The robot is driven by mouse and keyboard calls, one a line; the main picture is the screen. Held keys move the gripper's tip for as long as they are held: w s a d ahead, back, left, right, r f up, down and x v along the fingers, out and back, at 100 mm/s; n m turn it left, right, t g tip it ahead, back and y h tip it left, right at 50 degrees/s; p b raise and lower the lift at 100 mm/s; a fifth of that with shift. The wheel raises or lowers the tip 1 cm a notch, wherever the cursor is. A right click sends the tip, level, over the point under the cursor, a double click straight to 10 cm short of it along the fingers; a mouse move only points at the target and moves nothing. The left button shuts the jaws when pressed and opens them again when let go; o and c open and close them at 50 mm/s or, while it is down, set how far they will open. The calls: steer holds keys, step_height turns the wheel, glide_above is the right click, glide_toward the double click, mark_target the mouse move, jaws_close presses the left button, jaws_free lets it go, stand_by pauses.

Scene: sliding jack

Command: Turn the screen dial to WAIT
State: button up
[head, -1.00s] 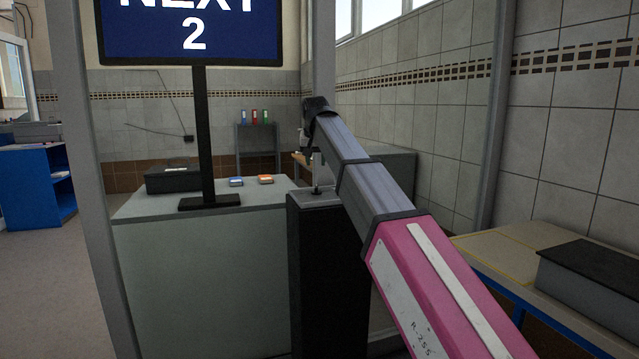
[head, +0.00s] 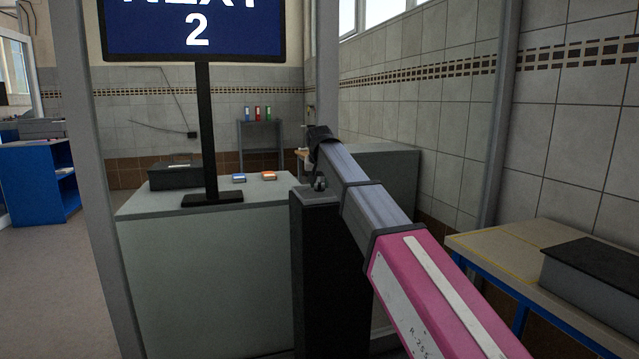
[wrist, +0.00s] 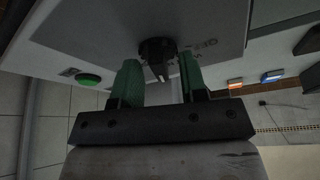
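The screen (head: 190,32) reads "NEXT" above "2" in white on blue, its top cut off. My gripper (wrist: 160,76) has two green fingers, set apart, one on each side of the dial's line. The dial shows between them, and I cannot tell if they touch it. In the head view, my gripper (head: 320,183) is small and dark, low over the top of the black pedestal.
A green button (wrist: 89,80) is on the panel left of the dial. A grey counter (head: 215,265) beside the pedestal (head: 330,270) holds a dark box (head: 175,178), a blue item (head: 239,178) and an orange item (head: 269,177). A table with a black-topped box (head: 595,280) stands at right.

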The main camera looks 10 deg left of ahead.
jaws_close()
stand_by(0.3)
steer(key=n+y, duration=0.1)
steer(key=n, duration=0.2)
steer(key=shift+n+g, duration=0.3)
steer(key=shift+n, duration=0.1)
steer(key=shift+d+n+g+y, duration=0.1)
steer(key=shift+n+g+y, duration=0.55)
steer(key=shift+n, duration=1.25)
steer(key=shift+f, duration=0.1)
